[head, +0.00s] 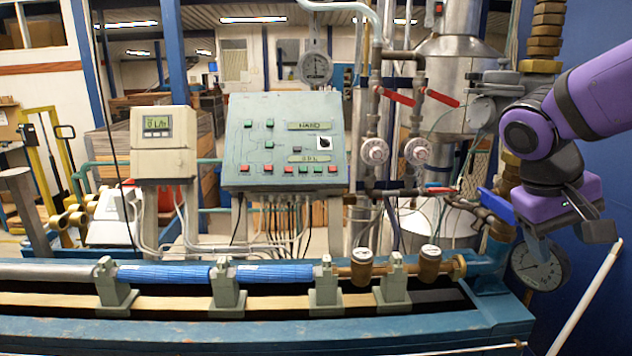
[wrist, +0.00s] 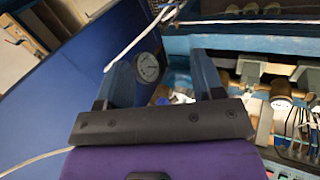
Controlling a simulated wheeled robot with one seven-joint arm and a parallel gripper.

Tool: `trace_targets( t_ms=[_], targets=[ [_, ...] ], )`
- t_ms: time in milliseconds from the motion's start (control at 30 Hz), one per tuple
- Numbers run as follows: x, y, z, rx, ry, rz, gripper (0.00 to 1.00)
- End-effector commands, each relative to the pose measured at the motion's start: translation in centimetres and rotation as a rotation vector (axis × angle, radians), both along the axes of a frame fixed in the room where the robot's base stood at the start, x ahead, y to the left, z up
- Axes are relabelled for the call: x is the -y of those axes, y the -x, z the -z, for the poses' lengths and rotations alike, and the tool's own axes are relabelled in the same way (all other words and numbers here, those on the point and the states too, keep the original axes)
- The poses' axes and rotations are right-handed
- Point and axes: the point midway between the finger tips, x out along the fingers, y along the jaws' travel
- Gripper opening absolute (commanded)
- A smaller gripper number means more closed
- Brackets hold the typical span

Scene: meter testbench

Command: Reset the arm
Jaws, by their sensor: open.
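My purple arm comes in from the upper right in the head view. My gripper (head: 541,240) hangs at the right end of the bench, in front of a round dial gauge (head: 540,264). In the wrist view my gripper (wrist: 161,65) has its two fingers wide apart with nothing held between them. The gauge (wrist: 148,67) shows beyond the gap, close to the left finger. In the head view the fingertips are small and partly lost against the gauge, so I cannot tell whether they touch it.
A green control panel (head: 284,143) and a grey display box (head: 163,144) stand behind the blue bench (head: 200,333). Valves with red handles (head: 440,97) stand left of my arm. A white rod (head: 587,297) leans at the lower right. A blue wall (head: 598,300) is close on the right.

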Motion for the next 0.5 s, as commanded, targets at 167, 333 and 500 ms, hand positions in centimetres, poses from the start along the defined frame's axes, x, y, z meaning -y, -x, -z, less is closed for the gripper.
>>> trace_targets(
  t_ms=[167, 333, 500],
  targets=[
    [-1.3, 3.3, -1.1, 0.125, -0.167, -0.038, 0.62],
    [-2.9, 5.8, -2.1, 0.263, -0.297, -0.089, 0.62],
    [-4.2, 7.6, -2.9, 0.388, -0.382, -0.135, 0.62]
  ],
)
